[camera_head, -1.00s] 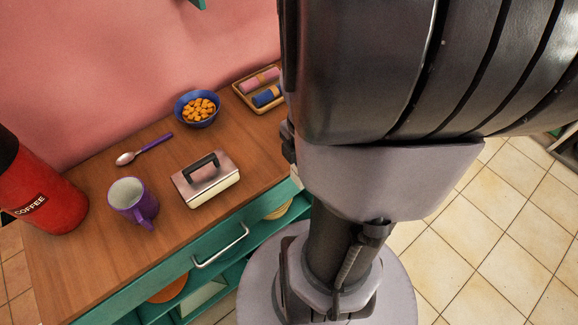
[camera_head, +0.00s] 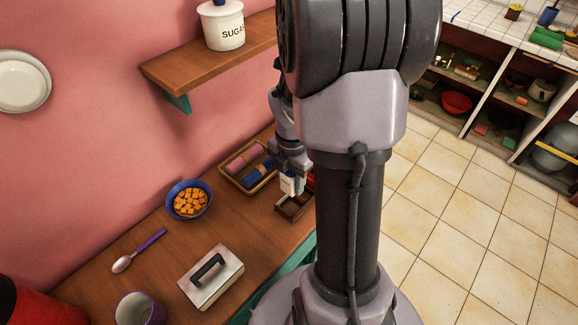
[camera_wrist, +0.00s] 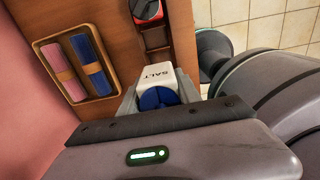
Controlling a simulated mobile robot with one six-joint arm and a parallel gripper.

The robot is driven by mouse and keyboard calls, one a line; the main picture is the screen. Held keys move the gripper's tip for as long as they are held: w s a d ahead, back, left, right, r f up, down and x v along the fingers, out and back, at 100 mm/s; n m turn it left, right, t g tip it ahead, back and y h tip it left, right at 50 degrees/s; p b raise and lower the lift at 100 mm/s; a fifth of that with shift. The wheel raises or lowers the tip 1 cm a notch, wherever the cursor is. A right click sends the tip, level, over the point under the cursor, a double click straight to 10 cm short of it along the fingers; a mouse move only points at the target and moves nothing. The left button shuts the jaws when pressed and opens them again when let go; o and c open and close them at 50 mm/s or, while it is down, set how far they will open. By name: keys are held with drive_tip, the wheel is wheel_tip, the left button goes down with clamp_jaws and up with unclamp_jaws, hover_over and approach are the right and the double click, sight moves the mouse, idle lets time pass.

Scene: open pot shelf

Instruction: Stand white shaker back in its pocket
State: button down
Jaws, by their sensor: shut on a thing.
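The white shaker (camera_wrist: 156,74) has a blue top and the word SALT on its side. My gripper (camera_wrist: 158,92) is shut on it. In the head view the shaker (camera_head: 288,184) hangs below my gripper (camera_head: 290,174), over or beside a small dark wooden rack (camera_head: 288,207) at the counter's right end. In the wrist view the rack (camera_wrist: 156,38) lies just past the shaker and shows an empty pocket. A red shaker with a dark top (camera_wrist: 146,10) stands in its far part. The gap between the white shaker's base and the rack is hard to tell.
A tray (camera_wrist: 108,90) with pink and blue rolls lies left of the rack. A blue bowl (camera_head: 188,207) of orange cubes, a spoon (camera_head: 138,250), a metal lidded box (camera_head: 211,277) and a purple mug (camera_head: 140,308) stand on the counter. A shelf (camera_head: 205,65) overhangs the back.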

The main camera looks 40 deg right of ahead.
drive_tip(key=shift+s+a+f+b, duration=0.1)
drive_tip(key=shift+s+f+b, duration=0.1)
drive_tip(key=shift+f+b, duration=0.55)
wheel_tip(320, 180, down, 3)
drive_tip(key=b, duration=0.3)
drive_tip(key=shift+f, duration=0.2)
drive_tip(key=shift+f+b, duration=0.4)
drive_tip(key=shift+f, duration=0.1)
drive_tip(key=shift+f+p, duration=0.15)
drive_tip(key=shift+p, duration=0.15)
drive_tip(key=shift+f, duration=0.4)
idle(0.5)
drive_tip(key=shift+f+b, duration=0.2)
drive_tip(key=shift+b, duration=0.1)
drive_tip(key=shift+s+a+f, duration=0.1)
drive_tip(key=shift+s+f, duration=0.05)
drive_tip(key=shift+f, duration=0.05)
